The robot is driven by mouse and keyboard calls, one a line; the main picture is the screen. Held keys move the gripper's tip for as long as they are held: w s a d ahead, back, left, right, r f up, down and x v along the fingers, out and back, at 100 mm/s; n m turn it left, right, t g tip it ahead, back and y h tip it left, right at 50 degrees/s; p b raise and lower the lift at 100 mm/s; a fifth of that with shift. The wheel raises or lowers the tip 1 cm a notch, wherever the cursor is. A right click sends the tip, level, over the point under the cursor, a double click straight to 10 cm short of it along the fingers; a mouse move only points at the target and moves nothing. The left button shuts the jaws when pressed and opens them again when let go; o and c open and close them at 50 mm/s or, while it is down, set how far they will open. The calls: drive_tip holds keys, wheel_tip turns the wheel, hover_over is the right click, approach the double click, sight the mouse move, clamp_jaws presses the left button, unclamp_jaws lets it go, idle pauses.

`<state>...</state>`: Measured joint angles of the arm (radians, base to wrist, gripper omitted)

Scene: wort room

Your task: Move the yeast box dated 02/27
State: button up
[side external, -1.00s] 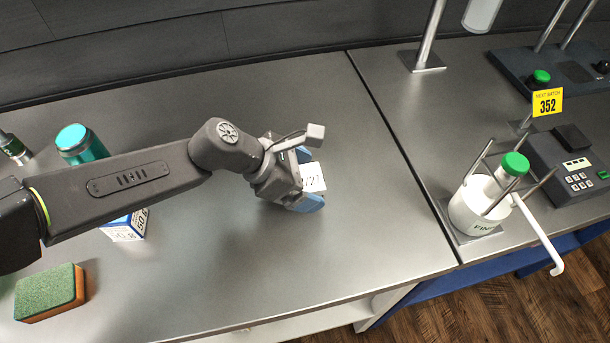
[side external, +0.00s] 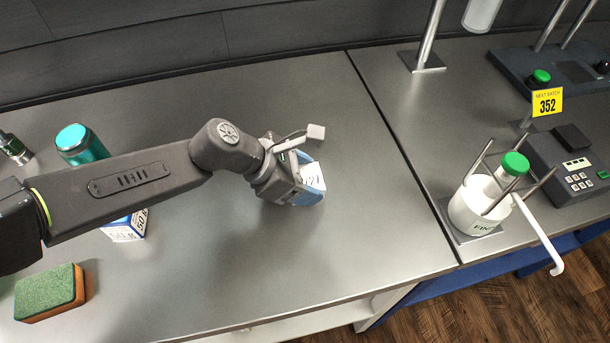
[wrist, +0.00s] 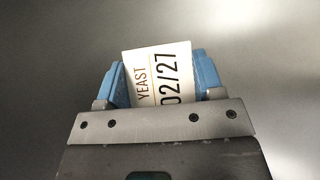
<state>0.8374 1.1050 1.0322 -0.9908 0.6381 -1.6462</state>
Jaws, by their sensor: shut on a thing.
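The yeast box (wrist: 160,75) shows a white face reading YEAST 02/27 in the wrist view. It sits between the two blue fingers of my gripper (wrist: 162,82), which are shut on it. In the side view my gripper (side external: 309,180) is over the middle of the grey bench, and the white box (side external: 314,176) shows between its fingers with part of its print. Most of the box is hidden by the fingers and wrist. I cannot tell clearly whether it touches the bench.
A green-and-orange sponge (side external: 50,293), a blue-and-white box (side external: 127,229) and a teal cylinder (side external: 82,145) are at left. A white pot (side external: 473,208) with metal posts and a keypad device (side external: 573,165) are at right.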

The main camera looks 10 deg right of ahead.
drive_tip(key=shift+a, duration=10)
drive_tip(key=o, duration=1)
drive_tip(key=shift+r, duration=0.1)
drive_tip(key=r, duration=0.4)
drive_tip(key=shift+w+a+r, duration=0.2)
drive_tip(key=shift+a+r, duration=0.1)
drive_tip(key=shift+a, duration=0.05)
drive_tip(key=w+a+r, duration=0.1)
drive_tip(key=a+r, duration=0.1)
drive_tip(key=a, duration=0.1)
drive_tip(key=a+r, duration=0.2)
drive_tip(key=a, duration=0.2)
drive_tip(key=w+a+r, duration=0.1)
drive_tip(key=a+r, duration=0.1)
drive_tip(key=a, duration=0.1)
drive_tip(key=shift+w+a+r, duration=0.15)
drive_tip(key=shift+w+a, duration=0.15)
